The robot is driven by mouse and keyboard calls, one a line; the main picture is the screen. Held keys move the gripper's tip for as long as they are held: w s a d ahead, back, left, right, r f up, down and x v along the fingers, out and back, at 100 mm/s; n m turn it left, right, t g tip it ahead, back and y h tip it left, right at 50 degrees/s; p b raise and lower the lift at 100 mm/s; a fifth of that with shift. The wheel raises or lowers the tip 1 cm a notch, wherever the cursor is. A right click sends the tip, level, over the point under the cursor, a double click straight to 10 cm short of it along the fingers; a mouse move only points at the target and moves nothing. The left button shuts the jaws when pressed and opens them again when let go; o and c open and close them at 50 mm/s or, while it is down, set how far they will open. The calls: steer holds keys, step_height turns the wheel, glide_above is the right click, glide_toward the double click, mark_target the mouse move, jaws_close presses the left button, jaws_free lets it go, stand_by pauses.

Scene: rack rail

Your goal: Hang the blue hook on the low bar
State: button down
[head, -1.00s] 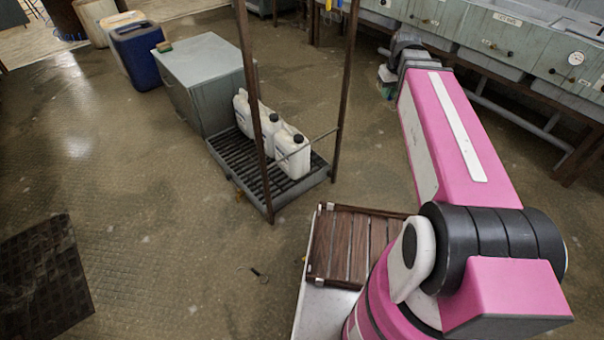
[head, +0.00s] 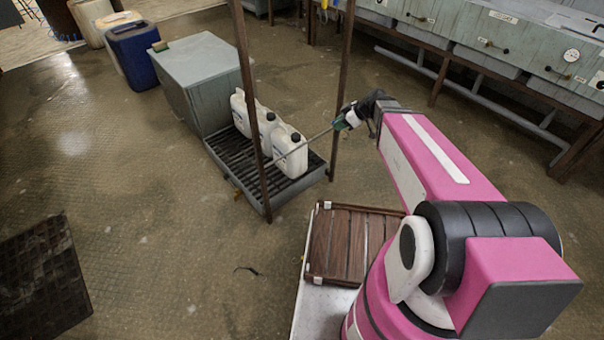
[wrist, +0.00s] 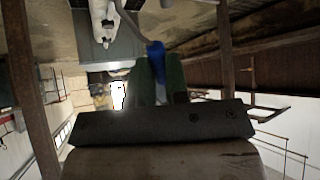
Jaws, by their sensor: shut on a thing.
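The blue hook (wrist: 156,52) is between the green fingers of my gripper (wrist: 158,70) in the wrist view; its far end is unclear there. In the head view my gripper (head: 342,122) is shut at the right post of the brown rack, near the right end of the low bar (head: 305,143). The low bar is a thin rod between the two posts, passing in front of the white jugs. I cannot tell whether the hook touches the bar. The hook is too small to make out in the head view.
The rack's posts (head: 249,95) stand at a grated tray (head: 222,154) holding white jugs (head: 289,153). A grey cabinet (head: 202,75) and blue bin (head: 134,55) are behind. A slatted wooden top (head: 345,245) lies near my arm. A grey bench is at upper right.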

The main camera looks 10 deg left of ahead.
steer(key=s+a+f+n+g+y, duration=0.3)
steer(key=a+f, duration=0.3)
steer(key=f, duration=0.4)
steer(key=s+a+f+n+g+y, duration=0.3)
steer(key=a+f, duration=0.4)
steer(key=f, duration=0.4)
steer(key=shift+s+f+g+y, duration=0.3)
steer(key=shift+s+g+y, duration=0.65)
steer(key=shift+g, duration=0.15)
steer(key=shift+a, duration=0.15)
steer(key=w+a+f, duration=0.1)
steer(key=w+a, duration=0.4)
steer(key=a, duration=0.1)
steer(key=shift+w+a+f, duration=0.25)
steer(key=shift+w+f, duration=0.1)
